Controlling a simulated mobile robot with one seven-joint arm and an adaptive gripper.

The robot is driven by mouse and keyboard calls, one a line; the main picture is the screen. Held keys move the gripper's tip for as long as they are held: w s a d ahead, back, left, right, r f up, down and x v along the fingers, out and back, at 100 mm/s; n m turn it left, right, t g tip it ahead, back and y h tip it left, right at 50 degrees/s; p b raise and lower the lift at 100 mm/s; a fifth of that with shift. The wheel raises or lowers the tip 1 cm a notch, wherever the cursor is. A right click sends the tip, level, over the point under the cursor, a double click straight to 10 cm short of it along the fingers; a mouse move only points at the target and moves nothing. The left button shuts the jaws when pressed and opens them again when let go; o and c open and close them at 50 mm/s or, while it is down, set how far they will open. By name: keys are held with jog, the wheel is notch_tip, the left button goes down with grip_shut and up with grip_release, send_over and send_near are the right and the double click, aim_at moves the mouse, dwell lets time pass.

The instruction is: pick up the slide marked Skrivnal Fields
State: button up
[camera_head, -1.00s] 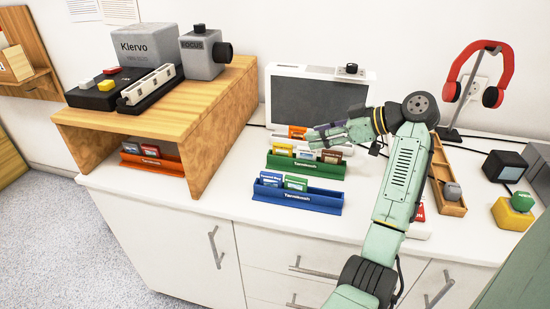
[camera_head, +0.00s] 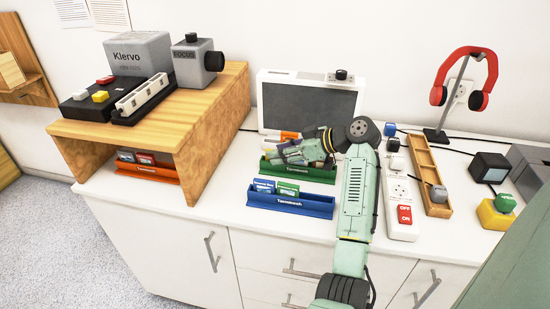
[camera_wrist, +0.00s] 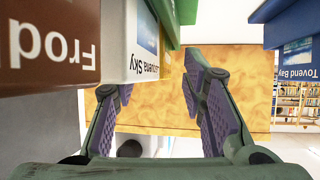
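No label reading Skrivnal Fields can be made out. The green rack (camera_head: 300,174) holds several slides, partly hidden behind my gripper (camera_head: 283,152). The blue rack (camera_head: 290,205) in front holds a blue slide (camera_head: 263,186) and a green slide (camera_head: 288,188). In the wrist view my gripper (camera_wrist: 158,95) is open with nothing between its purple-padded fingers. A blue slide marked "Tovend Bay" (camera_wrist: 292,60) is at right.
The wooden shelf (camera_head: 215,115) stands left, with an orange rack (camera_head: 146,171) beneath and a projector on top. A grey-screened panel (camera_head: 308,103) stands behind the green rack. A power strip (camera_head: 402,200) and wooden tray (camera_head: 430,175) lie right. The counter's front left is clear.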

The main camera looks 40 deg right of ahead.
jog(key=shift+c, duration=0.3)
grip_shut()
jog(key=shift+r, duration=0.1)
